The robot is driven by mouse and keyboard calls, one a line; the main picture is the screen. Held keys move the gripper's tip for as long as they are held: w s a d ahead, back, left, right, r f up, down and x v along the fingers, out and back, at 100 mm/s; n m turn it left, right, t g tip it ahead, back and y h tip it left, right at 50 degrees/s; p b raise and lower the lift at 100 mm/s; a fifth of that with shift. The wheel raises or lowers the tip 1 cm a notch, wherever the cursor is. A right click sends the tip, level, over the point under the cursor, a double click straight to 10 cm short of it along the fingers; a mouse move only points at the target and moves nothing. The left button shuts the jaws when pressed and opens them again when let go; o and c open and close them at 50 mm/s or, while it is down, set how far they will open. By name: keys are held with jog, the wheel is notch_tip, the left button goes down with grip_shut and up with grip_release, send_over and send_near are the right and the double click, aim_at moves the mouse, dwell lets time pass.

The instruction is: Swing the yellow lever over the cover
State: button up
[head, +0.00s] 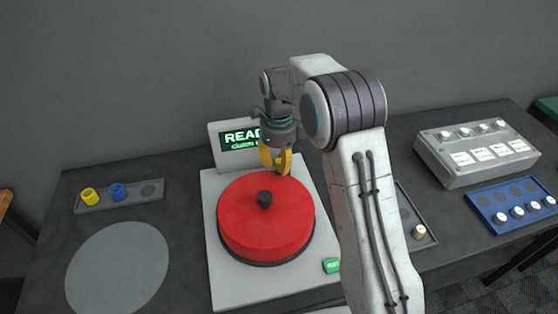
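The round red cover (240,222) with a black knob (265,199) on top sits on a pale machine base (225,284). My gripper (277,165) points down at the cover's back edge, behind the knob. Its fingers are yellow-orange. A small yellow piece shows at the fingertips, but I cannot tell whether it is the yellow lever or part of a finger. I see no lever lying across the cover's top. Whether the fingers are closed on anything is unclear.
A screen (240,140) with green text stands behind the cover, partly hidden by my gripper. A green button (331,266) is at the base's front right. A tray (135,195) with yellow and blue pieces and a grey disc (118,265) lie left. A grey box (475,170) and blue tray (480,205) are right.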

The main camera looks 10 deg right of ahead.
jog(key=o, duration=0.3)
jog(key=shift+r, duration=0.1)
jog(key=shift+w, duration=0.1)
jog(key=shift+r, duration=6)
